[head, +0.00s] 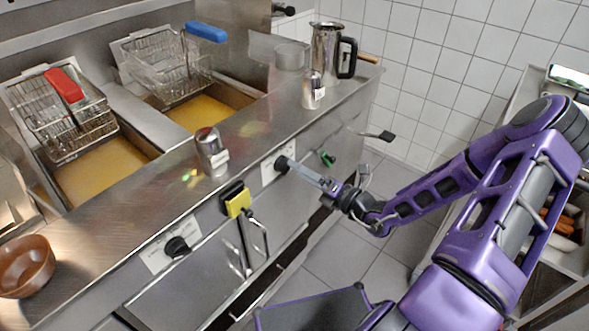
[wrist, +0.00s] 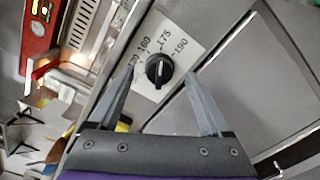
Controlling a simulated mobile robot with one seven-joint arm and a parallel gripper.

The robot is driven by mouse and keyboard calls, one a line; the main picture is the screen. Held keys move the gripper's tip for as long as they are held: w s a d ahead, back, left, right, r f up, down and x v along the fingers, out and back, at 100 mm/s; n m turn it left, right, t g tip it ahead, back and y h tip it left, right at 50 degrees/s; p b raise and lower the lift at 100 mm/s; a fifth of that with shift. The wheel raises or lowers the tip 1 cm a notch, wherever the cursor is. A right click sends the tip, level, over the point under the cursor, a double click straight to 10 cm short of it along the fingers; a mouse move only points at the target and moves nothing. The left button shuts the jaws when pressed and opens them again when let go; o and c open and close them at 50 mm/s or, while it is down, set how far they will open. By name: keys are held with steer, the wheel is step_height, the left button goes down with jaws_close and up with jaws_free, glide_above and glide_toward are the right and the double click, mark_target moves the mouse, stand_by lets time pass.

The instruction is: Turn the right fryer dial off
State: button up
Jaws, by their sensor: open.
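The right fryer dial (head: 282,163) is a black round knob on a white plate on the fryer's steel front. In the wrist view the dial (wrist: 158,70) shows a pale pointer line, roughly upright in the picture, with 160, 175 and 190 printed around it. I cannot tell its exact setting. My gripper (head: 305,173) is open, reaching to the dial from the right. In the wrist view its fingers (wrist: 160,73) appear on either side of the dial; contact is not clear. The left dial (head: 177,246) sits lower left on the same front.
Above are two oil wells with a red-handled basket (head: 64,86) and a blue-handled basket (head: 205,32). Shakers (head: 210,150), a steel jug (head: 326,48) and a brown bowl (head: 24,266) stand on the counter.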

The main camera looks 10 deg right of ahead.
mark_target(285, 166)
steer(key=shift+x, duration=1.4)
jaws_close()
